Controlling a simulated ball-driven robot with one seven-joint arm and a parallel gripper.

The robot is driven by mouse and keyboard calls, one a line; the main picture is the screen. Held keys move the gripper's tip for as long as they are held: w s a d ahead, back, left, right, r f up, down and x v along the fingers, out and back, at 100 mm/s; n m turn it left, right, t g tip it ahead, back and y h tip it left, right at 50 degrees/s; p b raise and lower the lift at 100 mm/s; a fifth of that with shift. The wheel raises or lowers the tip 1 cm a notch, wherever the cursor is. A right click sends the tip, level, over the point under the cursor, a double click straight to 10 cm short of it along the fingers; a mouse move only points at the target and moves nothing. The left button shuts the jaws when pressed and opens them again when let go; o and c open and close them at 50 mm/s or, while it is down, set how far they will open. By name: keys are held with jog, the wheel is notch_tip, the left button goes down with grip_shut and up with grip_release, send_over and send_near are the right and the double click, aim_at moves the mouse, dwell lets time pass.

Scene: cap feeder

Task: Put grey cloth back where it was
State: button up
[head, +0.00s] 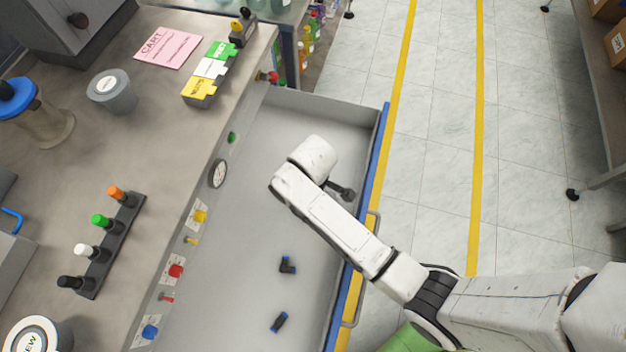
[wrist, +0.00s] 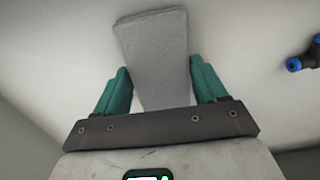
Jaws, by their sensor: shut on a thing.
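The grey cloth (wrist: 152,32) is a flat, pale grey strip in the wrist view. It lies between the two green fingers of my gripper (wrist: 158,70), which is shut on it. Its far end sticks out beyond the fingertips, over a pale surface. I cannot tell whether it touches that surface. In the head view my arm reaches over the open grey drawer (head: 255,200). My gripper and the cloth are hidden there behind the arm.
Two black and blue fittings (head: 287,265) (head: 279,321) lie in the drawer; one fitting (wrist: 305,56) shows in the wrist view. The drawer's blue-edged front wall (head: 380,130) is close to my arm. The counter (head: 150,150) on the left holds a marker rack (head: 112,245).

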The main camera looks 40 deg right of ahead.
jog(key=o, duration=1)
jog(key=shift+f, duration=0.1)
notch_tip(320, 180, up, 12)
jog(key=shift+r+p, duration=0.15)
jog(key=shift+p, duration=0.9)
